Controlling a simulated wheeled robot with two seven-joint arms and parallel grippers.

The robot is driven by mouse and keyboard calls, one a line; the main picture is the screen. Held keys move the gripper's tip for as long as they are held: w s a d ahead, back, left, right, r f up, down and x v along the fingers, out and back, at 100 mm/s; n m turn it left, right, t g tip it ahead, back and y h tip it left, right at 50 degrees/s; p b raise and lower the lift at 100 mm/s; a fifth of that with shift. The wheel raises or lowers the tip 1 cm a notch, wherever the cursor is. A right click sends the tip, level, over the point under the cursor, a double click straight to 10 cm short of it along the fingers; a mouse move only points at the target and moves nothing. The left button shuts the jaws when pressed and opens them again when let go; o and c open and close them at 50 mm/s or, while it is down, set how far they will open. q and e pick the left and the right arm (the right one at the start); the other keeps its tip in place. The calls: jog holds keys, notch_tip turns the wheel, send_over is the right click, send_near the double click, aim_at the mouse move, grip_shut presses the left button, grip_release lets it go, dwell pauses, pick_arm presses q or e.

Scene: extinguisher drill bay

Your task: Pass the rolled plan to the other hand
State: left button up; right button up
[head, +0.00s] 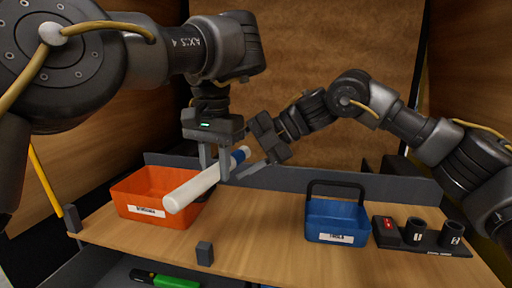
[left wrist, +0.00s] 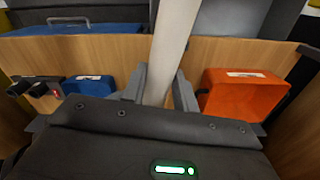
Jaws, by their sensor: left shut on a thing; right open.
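The rolled plan (head: 192,190) is a white tube with a blue part near its far right end. My left gripper (head: 214,172) points down and is shut on the tube around its middle. The tube is held tilted, its near white end over the orange bin. In the left wrist view the tube (left wrist: 168,50) runs up between the left fingers (left wrist: 160,92). My right gripper (head: 241,168) is open and comes in from the right at the blue end. One of its fingers shows beside the tube; whether they touch I cannot tell.
A labelled orange bin (head: 128,204) stands on the wooden bench (head: 262,230) at left. A blue handled bin (head: 336,222) stands right of centre, with a dark holder block (head: 420,246) beside it. A small dark post (head: 204,252) is at the front edge. The middle of the bench is clear.

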jog(key=shift+a+f, duration=0.3)
jog(key=shift+a, duration=0.15)
jog(key=c, duration=0.9)
pick_arm(q)
jog(key=o, duration=0.5)
pick_arm(e)
jog(key=shift+c, duration=0.8)
pick_arm(q)
jog(key=o, duration=0.5)
jog(key=shift+o, duration=0.2)
